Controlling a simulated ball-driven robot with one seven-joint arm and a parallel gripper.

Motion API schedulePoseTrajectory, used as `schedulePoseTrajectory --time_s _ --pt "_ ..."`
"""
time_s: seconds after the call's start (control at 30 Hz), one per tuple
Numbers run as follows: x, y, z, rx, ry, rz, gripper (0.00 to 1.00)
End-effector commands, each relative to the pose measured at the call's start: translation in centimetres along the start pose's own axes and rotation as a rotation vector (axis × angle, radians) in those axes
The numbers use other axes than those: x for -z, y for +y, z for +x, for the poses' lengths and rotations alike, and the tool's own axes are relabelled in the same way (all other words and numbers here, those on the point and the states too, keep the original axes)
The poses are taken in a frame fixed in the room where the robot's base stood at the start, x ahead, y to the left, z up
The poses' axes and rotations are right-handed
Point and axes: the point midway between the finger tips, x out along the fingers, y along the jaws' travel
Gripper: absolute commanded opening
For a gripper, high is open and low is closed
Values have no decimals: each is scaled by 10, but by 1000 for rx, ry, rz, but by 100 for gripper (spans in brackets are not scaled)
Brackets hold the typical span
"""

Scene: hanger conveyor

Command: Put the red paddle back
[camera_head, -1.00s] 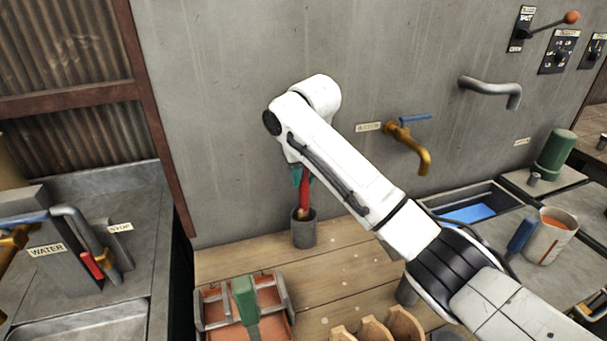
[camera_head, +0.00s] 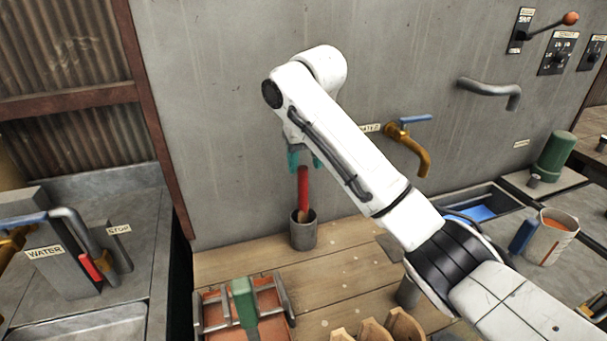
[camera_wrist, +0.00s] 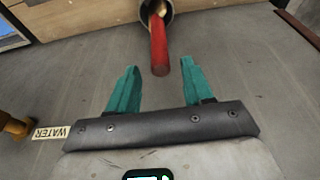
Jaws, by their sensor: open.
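The red paddle (camera_head: 303,188) stands in a grey cylindrical holder (camera_head: 304,236) on the wooden counter by the wall, its red handle pointing up. My gripper (camera_head: 304,162) has teal fingers and is open just above the top of the handle. In the wrist view the gripper (camera_wrist: 157,76) is open with nothing between its fingers. The paddle (camera_wrist: 159,48) lies beyond the fingertips there, with its far end inside the holder (camera_wrist: 146,10). The paddle's lower end is hidden in the holder.
An orange tray (camera_head: 213,316) with a green-handled tool (camera_head: 245,303) sits at the front of the counter. Wooden pieces (camera_head: 405,328) stand to its right. A brass tap (camera_head: 408,146) juts from the wall right of my arm. The counter around the holder is clear.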

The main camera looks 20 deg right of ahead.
Motion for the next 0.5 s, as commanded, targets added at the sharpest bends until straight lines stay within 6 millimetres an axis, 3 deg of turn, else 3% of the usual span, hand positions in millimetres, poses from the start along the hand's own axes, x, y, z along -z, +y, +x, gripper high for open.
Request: schedulePoseTrajectory --time_s 0.23,0.5 --pt "2 2 -53 -3 4 0 51" --pt "0 0 -66 0 0 -1 51"
